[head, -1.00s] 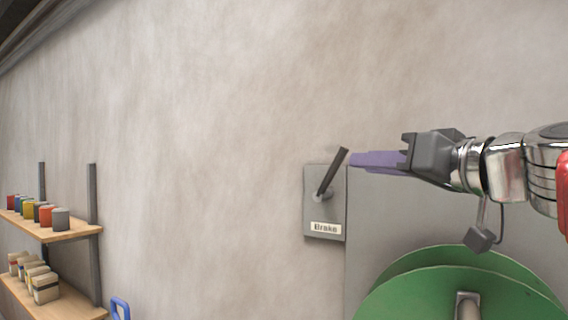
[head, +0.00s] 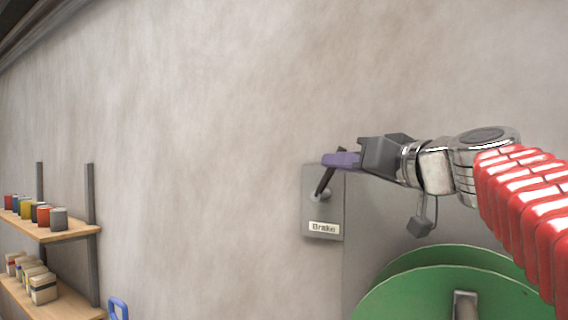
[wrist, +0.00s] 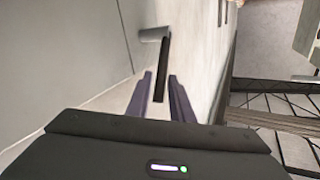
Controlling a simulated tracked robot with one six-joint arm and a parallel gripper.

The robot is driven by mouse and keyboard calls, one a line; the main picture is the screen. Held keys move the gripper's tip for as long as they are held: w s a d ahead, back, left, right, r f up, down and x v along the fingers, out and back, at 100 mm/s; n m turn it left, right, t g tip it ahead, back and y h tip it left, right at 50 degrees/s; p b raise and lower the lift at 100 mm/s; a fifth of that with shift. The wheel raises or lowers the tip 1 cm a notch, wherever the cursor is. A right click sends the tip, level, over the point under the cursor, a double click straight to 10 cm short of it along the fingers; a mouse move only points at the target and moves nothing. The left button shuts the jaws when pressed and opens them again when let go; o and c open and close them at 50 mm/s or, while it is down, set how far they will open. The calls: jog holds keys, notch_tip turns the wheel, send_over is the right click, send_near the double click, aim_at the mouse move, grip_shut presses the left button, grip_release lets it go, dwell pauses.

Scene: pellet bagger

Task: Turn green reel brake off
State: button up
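The brake box (head: 322,215) is a grey plate labelled "Brake" on the wall, left of a grey panel. Its dark lever (head: 324,183) tilts up and to the right from a round pivot. The green reel (head: 420,305) is below right of it. My gripper (head: 328,160) comes in from the right, with its purple fingers at the lever's upper end, hiding part of it. In the wrist view the lever (wrist: 161,70) reaches between the two fingers (wrist: 160,76). They stand apart, one on each side of it, and do not look closed on it.
Shelves (head: 60,235) with coloured cans and pale packets stand at the far left. A blue handle (head: 119,308) shows at the bottom left. The wall left of the brake box is bare.

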jog(key=shift+x, duration=2.95)
jog(key=shift+c, duration=0.2)
grip_shut()
